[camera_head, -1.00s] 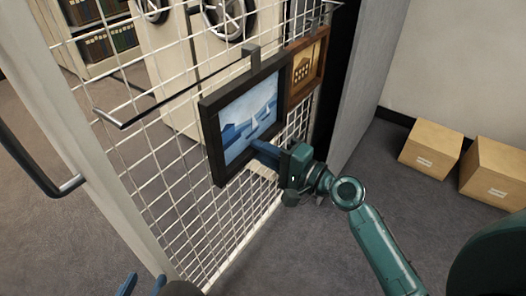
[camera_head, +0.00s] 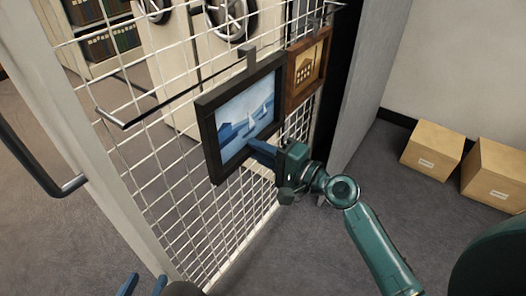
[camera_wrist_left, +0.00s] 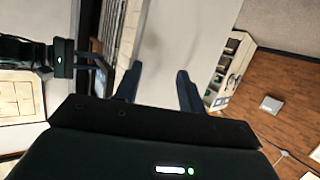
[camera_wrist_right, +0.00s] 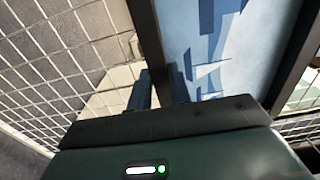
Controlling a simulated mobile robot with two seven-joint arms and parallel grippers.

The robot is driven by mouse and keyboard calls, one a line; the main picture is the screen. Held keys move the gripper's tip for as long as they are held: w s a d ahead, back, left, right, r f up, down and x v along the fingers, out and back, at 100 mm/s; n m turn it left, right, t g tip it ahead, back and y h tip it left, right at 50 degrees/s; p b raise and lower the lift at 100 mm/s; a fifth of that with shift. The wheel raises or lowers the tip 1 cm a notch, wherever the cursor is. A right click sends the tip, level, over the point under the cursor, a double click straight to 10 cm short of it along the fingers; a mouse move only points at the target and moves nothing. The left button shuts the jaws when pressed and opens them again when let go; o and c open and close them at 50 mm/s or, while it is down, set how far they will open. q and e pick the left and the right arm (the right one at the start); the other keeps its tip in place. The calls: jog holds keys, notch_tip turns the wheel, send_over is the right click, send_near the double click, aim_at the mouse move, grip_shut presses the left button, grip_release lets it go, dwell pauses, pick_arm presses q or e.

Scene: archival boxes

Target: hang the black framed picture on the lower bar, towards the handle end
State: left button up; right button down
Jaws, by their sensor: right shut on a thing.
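The black framed picture (camera_head: 262,108), a blue scene with white sails, is upright in front of the white mesh panel in the head view. My right gripper (camera_head: 252,146) is shut on its frame low down, and the frame also shows in the right wrist view (camera_wrist_right: 147,32). A grey hanger (camera_head: 250,60) stands up from the frame's top, overlapping the line of the black lower bar (camera_head: 165,103). I cannot tell whether the hanger rests on the bar. The dark door handle (camera_head: 38,165) is at the left. My left gripper (camera_wrist_left: 157,82) is open and empty, low in the head view.
A brown framed picture (camera_head: 306,66) hangs just right of the black one, close to its edge. The mesh panel (camera_head: 180,200) lies behind. Cardboard boxes (camera_head: 432,150) sit on the floor at the right. The bar's left stretch towards the handle is clear.

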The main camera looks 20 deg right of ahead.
pick_arm(q)
jog(key=shift+w+a, duration=0.1)
jog(key=shift+a, duration=0.05)
jog(key=shift+w+a+f, duration=0.2)
jog(key=shift+w+a, duration=0.15)
jog(key=shift+a, duration=0.05)
pick_arm(e)
jog(key=shift+w+a+r, duration=0.15)
jog(key=shift+w+a, duration=0.3)
jog(key=shift+w, duration=0.1)
pick_arm(q)
jog(key=shift+r, duration=0.1)
pick_arm(e)
jog(key=shift+w+a, duration=0.1)
jog(key=shift+w, duration=0.1)
pick_arm(q)
jog(key=shift+d+r, duration=0.1)
jog(key=shift+r, duration=0.05)
pick_arm(e)
jog(key=shift+w+a, duration=0.2)
jog(key=shift+w, duration=0.05)
pick_arm(q)
jog(key=shift+s, duration=0.1)
pick_arm(e)
jog(key=shift+w+a+r, duration=0.1)
jog(key=shift+w+a, duration=0.2)
jog(key=shift+w, duration=0.1)
